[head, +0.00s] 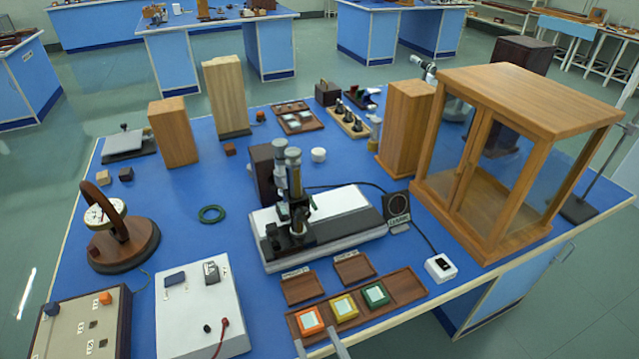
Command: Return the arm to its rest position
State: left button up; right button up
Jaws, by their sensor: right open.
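My right gripper (318,345) shows only as two pale fingertips at the bottom edge of the head view. The fingers are apart, with nothing seen between them. They are at the near left part of a wooden tray (405,288); whether they touch it I cannot tell. In the tray sit an orange-framed square (310,320), a yellow-framed square (343,306) and a green-framed square (376,294). The rest of my right arm is out of the picture. My left gripper is not in view.
A bench instrument on a white base (360,207) stands behind the tray. A white panel box (228,308) is to the left, a white switch box (440,267) to the right. A glass-fronted wooden cabinet (535,98) fills the right. Blue table top (190,225) is clear at left centre.

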jog(key=s+d+f+g+h+b, duration=0.1)
jog(key=s+d+f+g, duration=0.2)
jog(key=f, duration=0.8)
jog(key=s+d+f+g+h+b, duration=0.1)
jog(key=s+d+f+g+h, duration=0.15)
jog(key=f, duration=0.85)
pick_arm(q)
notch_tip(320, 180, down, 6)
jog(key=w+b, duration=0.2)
jog(key=b, duration=0.1)
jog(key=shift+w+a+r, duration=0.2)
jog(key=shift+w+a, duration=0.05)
pick_arm(e)
jog(key=s+d+f+m+g+h, duration=0.1)
jog(key=s+d+f+g, duration=0.3)
jog(key=s+d+f, duration=0.2)
jog(key=s+d+f+m+g+h, duration=0.1)
jog(key=s+d+f+g, duration=0.4)
jog(key=s+f, duration=0.6)
jog(key=s+d+h, duration=0.1)
jog(key=s+d, duration=0.1)
jog(key=s, duration=0.1)
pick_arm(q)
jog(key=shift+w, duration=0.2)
pick_arm(e)
jog(key=shift+a+f+g, duration=0.1)
jog(key=shift+g, duration=0.15)
